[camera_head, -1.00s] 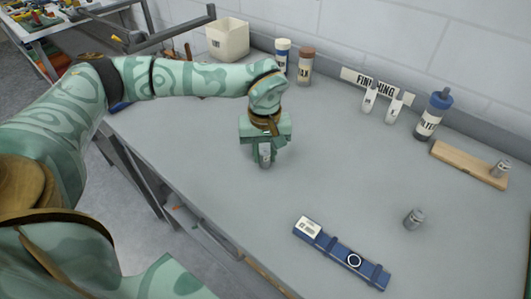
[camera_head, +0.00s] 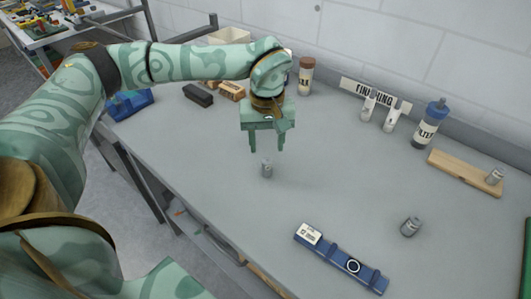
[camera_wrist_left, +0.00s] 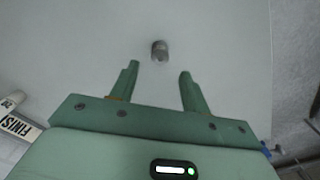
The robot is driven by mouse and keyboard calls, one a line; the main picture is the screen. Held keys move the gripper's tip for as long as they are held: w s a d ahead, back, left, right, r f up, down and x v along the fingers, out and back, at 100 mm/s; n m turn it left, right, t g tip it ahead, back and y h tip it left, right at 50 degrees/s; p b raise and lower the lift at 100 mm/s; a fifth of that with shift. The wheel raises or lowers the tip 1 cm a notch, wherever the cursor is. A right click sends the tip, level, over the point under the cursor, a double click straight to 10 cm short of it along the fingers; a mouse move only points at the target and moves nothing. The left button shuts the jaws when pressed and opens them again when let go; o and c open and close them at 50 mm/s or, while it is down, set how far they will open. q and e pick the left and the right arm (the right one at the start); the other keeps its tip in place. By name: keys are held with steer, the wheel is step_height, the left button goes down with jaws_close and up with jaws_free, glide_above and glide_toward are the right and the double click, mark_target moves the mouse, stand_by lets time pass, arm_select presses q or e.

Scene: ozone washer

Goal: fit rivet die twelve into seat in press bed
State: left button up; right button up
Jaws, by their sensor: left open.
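A small grey metal die (camera_head: 266,168) stands upright on the table; its marking is too small to read. My left gripper (camera_head: 266,149) is open and empty above it, fingers pointing down. In the left wrist view, the die (camera_wrist_left: 159,50) shows just beyond the gap between the open fingertips (camera_wrist_left: 159,70). A blue bed (camera_head: 375,277) lies near the table's front, with a white label plate and a round white-ringed seat (camera_head: 353,266). A second grey die (camera_head: 410,227) stands right of the bed. Which die is twelve cannot be told. My right gripper is out of view.
A wooden board (camera_head: 460,170) at the back right carries another small metal piece (camera_head: 495,176). Bottles, including a blue-capped one (camera_head: 430,124), and a FINISHING sign (camera_head: 372,95) line the wall. The table between the near die and the bed is clear.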

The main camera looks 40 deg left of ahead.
arm_select(q)
steer(key=shift+o, duration=0.4)
step_height(320, 180, up, 6)
steer(key=p, duration=0.2)
steer(key=shift+n, duration=0.3)
step_height(320, 180, up, 3)
steer(key=n+p, duration=0.5)
steer(key=n, duration=0.1)
steer(key=b, duration=0.3)
glide_toward(267, 161)
steer(key=f, duration=0.5)
steer(key=shift+s+f, duration=0.15)
steer(key=shift+s, duration=0.05)
steer(key=f, duration=0.3)
steer(key=f+b, duration=0.1)
steer(key=f, duration=0.1)
steer(key=shift+w+f, duration=0.25)
steer(key=shift+f, duration=0.1)
steer(key=shift+r, duration=0.1)
jaws_close()
